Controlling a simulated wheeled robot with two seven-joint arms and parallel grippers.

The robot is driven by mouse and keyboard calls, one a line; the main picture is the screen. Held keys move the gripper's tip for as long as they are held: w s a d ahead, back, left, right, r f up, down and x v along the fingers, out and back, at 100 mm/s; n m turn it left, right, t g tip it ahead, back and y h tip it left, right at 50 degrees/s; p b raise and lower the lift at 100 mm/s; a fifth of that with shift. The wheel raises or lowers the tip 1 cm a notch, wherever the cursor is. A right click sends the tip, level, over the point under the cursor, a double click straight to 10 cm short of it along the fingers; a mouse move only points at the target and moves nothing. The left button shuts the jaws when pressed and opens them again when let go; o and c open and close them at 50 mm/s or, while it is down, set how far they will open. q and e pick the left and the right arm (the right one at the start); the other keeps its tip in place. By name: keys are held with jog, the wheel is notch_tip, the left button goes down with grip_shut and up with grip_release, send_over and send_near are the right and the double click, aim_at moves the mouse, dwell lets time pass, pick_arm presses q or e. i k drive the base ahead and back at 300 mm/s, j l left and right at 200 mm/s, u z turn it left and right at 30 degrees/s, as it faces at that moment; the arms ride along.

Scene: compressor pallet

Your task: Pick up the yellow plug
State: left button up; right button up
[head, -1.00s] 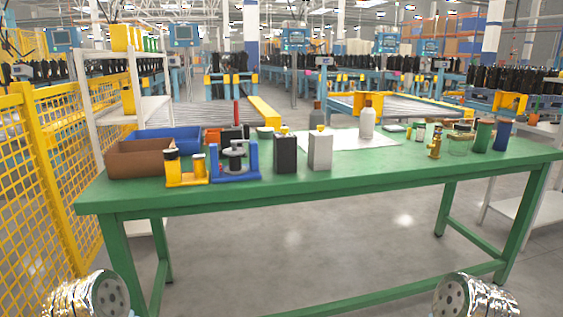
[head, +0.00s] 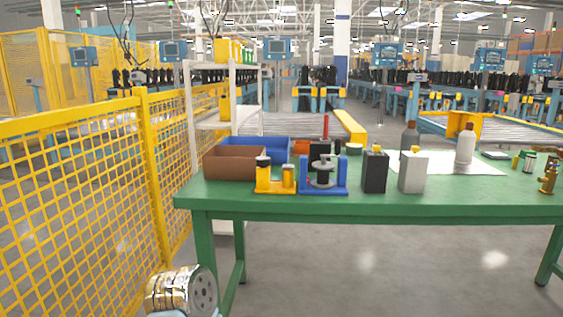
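I cannot tell for sure which thing is the yellow plug. A yellow holder (head: 275,187) stands near the front left of the green table (head: 400,208), with a black-topped yellow cylinder (head: 263,172) and a shorter yellow cylinder (head: 288,177) on it. A small brass-yellow fitting (head: 548,180) stands at the right edge of the picture. Small yellow tops also show behind the black and white boxes. Neither gripper shows; only a shiny metal part of my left arm is in view at the bottom left, well short of the table.
A blue holder with a spool (head: 323,178), a black box (head: 374,172) and a white box (head: 412,172) stand beside the yellow holder. Brown (head: 230,164) and blue bins (head: 262,146) lie behind it. A yellow mesh fence (head: 80,190) closes the left side. Open floor lies before the table.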

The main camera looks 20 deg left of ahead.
aim_at(516, 158)
jog(key=i+l+z, duration=0.3)
jog(key=i+l, duration=0.3)
jog(key=i+l+z, duration=0.25)
jog(key=i+l, duration=0.35)
